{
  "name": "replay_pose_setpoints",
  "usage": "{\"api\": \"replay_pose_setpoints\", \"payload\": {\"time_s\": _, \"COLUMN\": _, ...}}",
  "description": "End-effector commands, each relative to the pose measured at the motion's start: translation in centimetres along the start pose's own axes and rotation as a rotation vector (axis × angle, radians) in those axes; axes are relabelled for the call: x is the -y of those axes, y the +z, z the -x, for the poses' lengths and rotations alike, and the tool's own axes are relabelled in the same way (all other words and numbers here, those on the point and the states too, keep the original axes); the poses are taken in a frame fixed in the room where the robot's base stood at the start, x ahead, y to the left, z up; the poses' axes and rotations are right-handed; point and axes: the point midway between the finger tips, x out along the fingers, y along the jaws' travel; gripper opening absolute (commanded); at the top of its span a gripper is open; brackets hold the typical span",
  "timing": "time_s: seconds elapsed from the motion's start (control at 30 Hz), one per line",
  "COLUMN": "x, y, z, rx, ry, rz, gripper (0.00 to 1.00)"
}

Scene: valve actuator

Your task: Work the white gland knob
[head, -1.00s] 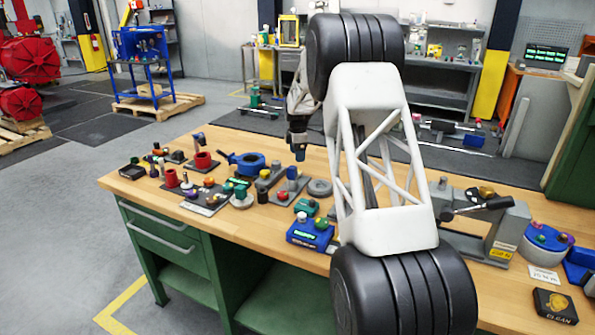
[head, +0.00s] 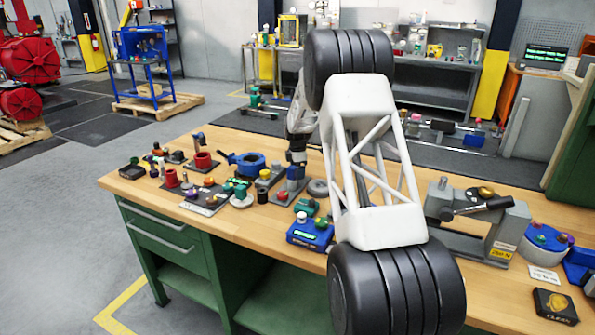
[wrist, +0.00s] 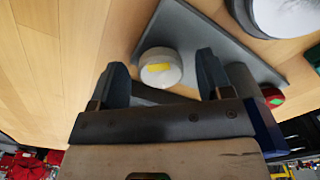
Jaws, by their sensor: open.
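The white gland knob (wrist: 159,69) is a round white cap with a yellow stripe on top. It stands near the edge of a grey plate (wrist: 205,35) in the wrist view. My gripper (wrist: 160,61) is open, one dark finger on each side of the knob with a gap to both. In the head view my gripper (head: 296,171) points down over the plate with the red knob (head: 283,195). The white knob cannot be made out there. I cannot tell whether the fingertips reach down to the knob's height.
The red knob also shows in the wrist view (wrist: 272,96), right of the fingers. A grey disc (head: 318,187) lies close to the right of my gripper. Bare wood lies left of the plate (wrist: 60,50).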

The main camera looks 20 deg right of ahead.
Motion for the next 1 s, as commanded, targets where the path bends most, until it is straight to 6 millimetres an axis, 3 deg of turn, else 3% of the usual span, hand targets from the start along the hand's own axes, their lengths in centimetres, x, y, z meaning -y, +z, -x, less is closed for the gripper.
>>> {"api": "replay_pose_setpoints", "payload": {"time_s": 0.27, "x": 0.01, "y": 0.0, "z": -0.13, "rx": 0.0, "ry": 0.0, "rz": 0.0, "gripper": 0.72}}
{"api": "replay_pose_setpoints", "payload": {"time_s": 0.6, "x": 0.01, "y": -0.01, "z": -0.13, "rx": 0.0, "ry": 0.0, "rz": 0.0, "gripper": 0.23}}
{"api": "replay_pose_setpoints", "payload": {"time_s": 1.0, "x": 0.04, "y": 0.01, "z": -0.11, "rx": 0.0, "ry": 0.0, "rz": -0.063, "gripper": 0.23}}
